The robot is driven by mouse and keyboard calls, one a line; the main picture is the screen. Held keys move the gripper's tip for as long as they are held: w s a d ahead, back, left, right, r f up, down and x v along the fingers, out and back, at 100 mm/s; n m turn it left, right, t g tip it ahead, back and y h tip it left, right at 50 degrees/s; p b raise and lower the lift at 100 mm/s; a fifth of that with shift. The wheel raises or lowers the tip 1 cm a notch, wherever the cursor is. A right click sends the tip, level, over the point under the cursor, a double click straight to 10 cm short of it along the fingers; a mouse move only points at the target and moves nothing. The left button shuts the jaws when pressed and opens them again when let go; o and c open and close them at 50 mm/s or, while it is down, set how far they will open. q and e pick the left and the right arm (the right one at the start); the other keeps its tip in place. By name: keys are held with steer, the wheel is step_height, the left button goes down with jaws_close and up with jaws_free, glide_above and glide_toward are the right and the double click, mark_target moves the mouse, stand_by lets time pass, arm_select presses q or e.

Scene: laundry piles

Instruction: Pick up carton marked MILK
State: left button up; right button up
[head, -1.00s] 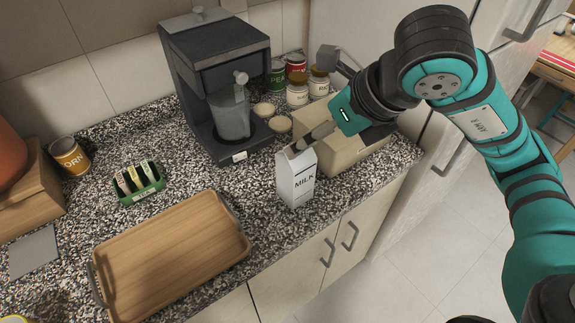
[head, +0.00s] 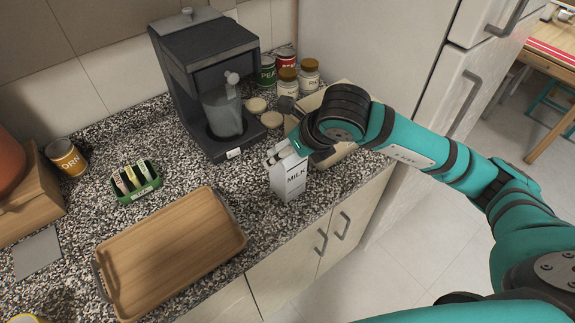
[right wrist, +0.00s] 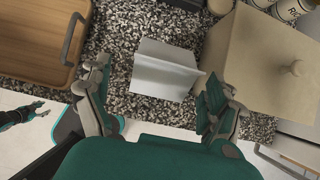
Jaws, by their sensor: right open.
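The white carton marked MILK (head: 290,179) stands upright on the speckled counter near its front edge, right of the wooden tray. My right gripper (head: 287,149) is at the carton's top, partly hidden by its own arm. In the right wrist view, my right gripper (right wrist: 157,92) is open. The carton (right wrist: 165,70) shows there as a pale shape ahead of and between the spread fingers, closer to the right one. I cannot tell whether a finger touches it. A small dark gripper, seemingly my left (right wrist: 32,110), shows at the left edge of that view, its jaw state unclear.
A beige box with a knobbed lid (right wrist: 262,62) stands close to the right of the carton. The coffee machine (head: 205,75), small bowls (head: 257,105) and jars (head: 287,82) are behind. The wooden tray (head: 170,255) lies left. The fridge (head: 385,55) stands right.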

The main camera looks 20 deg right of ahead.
arm_select(q)
steer(key=shift+w+a+r+p, duration=0.15)
steer(key=shift+r+p, duration=0.25)
steer(key=shift+r, duration=0.4)
arm_select(e)
steer(key=x, duration=0.3)
steer(key=shift+w+f, duration=0.15)
steer(key=c, duration=1.8)
steer(key=shift+w, duration=0.1)
